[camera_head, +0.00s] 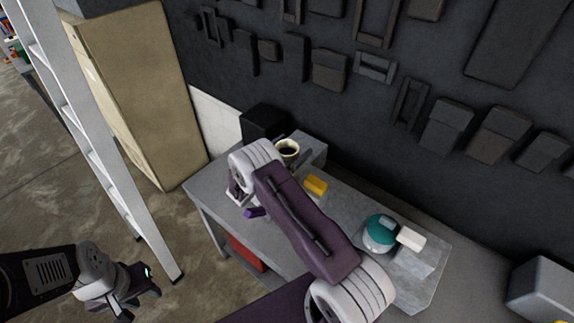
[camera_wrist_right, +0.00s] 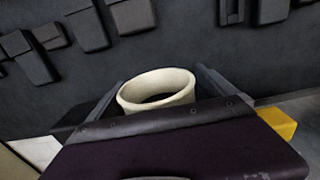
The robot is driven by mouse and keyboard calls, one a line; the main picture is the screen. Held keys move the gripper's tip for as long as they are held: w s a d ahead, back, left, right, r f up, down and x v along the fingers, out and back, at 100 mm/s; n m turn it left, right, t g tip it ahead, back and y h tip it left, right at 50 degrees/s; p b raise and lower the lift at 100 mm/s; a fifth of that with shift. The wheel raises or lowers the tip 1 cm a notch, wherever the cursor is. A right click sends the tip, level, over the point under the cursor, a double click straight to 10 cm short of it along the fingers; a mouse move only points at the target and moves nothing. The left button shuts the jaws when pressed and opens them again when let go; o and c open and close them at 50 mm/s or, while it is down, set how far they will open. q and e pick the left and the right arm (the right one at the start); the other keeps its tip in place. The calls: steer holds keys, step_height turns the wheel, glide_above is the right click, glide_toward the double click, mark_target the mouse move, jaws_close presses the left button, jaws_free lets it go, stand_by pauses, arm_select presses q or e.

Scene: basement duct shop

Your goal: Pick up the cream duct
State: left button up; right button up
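The cream duct (camera_head: 288,148) is a short, open-topped round ring near the back left of the workbench. In the right wrist view the cream duct (camera_wrist_right: 157,90) sits between the two fingers of my right gripper (camera_wrist_right: 160,85), one finger close along each side. Whether the fingers press on it is not clear, and its lower part is hidden by the gripper body. In the head view my right arm hides part of the area around the duct. My left gripper (camera_head: 142,292) hangs low at the left, away from the bench, with its fingers apart and empty.
A yellow block (camera_head: 316,185) lies right of the duct. A black box (camera_head: 264,122) stands behind it. A small purple item (camera_head: 254,212) lies near the front edge. A teal-and-white round object (camera_head: 380,233) sits further right. A ladder (camera_head: 97,140) stands left.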

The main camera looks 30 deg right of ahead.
steer(key=shift+w+f, duration=0.15)
jaws_close()
